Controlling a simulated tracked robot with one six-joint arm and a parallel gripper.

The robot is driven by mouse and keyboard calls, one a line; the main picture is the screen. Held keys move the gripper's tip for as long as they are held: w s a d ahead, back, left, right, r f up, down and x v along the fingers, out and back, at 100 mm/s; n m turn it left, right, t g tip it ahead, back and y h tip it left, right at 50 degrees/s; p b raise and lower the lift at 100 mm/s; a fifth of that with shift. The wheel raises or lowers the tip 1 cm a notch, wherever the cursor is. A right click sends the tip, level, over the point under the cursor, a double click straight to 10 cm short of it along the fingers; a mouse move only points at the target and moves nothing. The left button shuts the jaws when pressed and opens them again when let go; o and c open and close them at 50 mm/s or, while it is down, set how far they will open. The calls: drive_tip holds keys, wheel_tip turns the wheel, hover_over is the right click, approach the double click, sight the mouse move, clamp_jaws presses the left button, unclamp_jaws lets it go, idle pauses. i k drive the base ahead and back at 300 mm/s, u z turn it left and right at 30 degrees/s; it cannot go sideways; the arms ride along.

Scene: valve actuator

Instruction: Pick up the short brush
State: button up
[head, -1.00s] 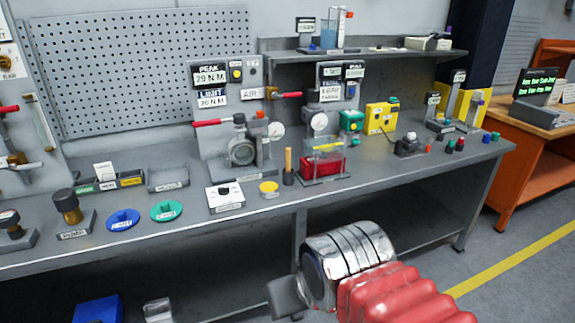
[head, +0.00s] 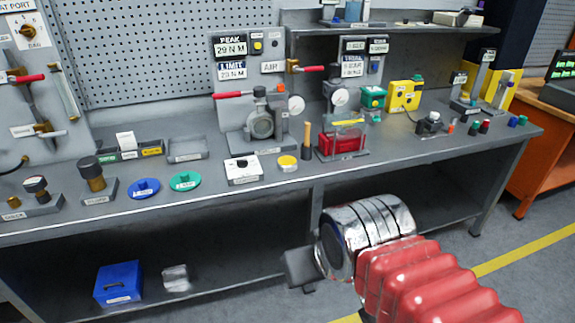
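A small upright piece with a wooden handle and a dark lower part (head: 307,141) stands on the workbench, left of the red box in a clear case. It may be the short brush, but it is too small to be sure. A dark-capped brass piece (head: 92,174) stands in a labelled holder at the left; I cannot tell what it is. My gripper (head: 301,268) is a dark block at the end of my chrome and red arm. It is in front of the bench and below its top, apart from everything on it. Its fingers cannot be made out.
The grey workbench (head: 215,195) has an open lower shelf with a blue box (head: 118,284). A valve unit (head: 261,125), a red box (head: 342,142), a yellow lid (head: 287,163), a blue disc (head: 143,188) and a green disc (head: 185,181) stand on top. The front strip is mostly clear.

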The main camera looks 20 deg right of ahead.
sight(307, 125)
drive_tip(key=k, duration=0.65)
drive_tip(key=z, duration=0.35)
drive_tip(key=i, duration=1.35)
drive_tip(key=u, duration=0.4)
drive_tip(key=i, duration=0.65)
drive_tip(key=u, duration=0.5)
